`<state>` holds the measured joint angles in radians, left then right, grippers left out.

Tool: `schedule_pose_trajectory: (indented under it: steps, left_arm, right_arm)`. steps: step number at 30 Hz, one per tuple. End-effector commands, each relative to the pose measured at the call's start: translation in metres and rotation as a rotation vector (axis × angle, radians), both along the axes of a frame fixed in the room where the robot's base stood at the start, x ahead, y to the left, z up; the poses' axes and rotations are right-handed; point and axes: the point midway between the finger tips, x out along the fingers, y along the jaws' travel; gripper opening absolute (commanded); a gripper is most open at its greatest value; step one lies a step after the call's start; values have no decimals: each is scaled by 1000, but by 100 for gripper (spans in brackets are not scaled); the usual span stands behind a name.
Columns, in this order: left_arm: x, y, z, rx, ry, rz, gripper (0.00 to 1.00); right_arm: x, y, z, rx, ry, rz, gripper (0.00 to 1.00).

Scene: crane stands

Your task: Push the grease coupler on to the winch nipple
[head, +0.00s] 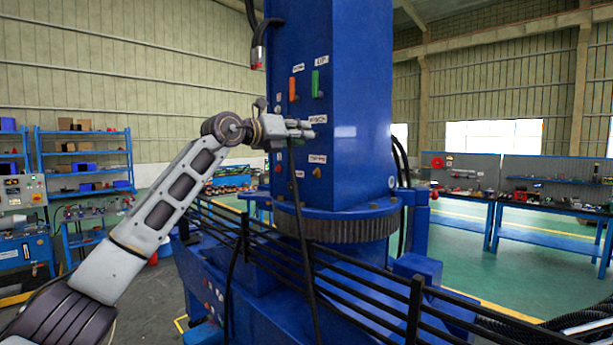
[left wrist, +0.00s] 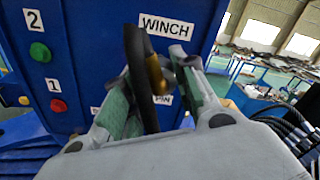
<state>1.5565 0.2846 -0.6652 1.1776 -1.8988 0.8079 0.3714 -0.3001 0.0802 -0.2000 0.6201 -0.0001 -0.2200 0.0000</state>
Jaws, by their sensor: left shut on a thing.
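My left gripper (head: 303,130) is at the blue column, at the WINCH label (head: 318,120). In the left wrist view its two fingers are closed around the grease coupler (left wrist: 157,75), a brass piece on a black hose (left wrist: 138,75). The coupler is just below the WINCH label (left wrist: 167,26). The hose also shows in the head view (head: 301,220), hanging down from the gripper. The winch nipple is not clearly visible; the coupler and fingers cover that spot, so I cannot tell whether they touch. My right gripper is not in view.
The blue column (head: 350,60) carries an orange handle (head: 292,89) and a green handle (head: 316,84) above the gripper. Black rails (head: 350,270) cross in front below. Workbenches (head: 540,205) stand at the right, shelves (head: 85,165) at the left.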

Motion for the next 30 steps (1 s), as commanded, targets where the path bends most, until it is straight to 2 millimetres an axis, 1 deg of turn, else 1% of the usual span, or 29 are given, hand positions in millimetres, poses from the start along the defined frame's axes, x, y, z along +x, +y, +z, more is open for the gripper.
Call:
schedule_pose_trajectory:
  steps: [30]
  left_arm:
    - [9, -10, 1, -1, -2, 0, 0]
  right_arm:
    - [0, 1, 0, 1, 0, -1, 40]
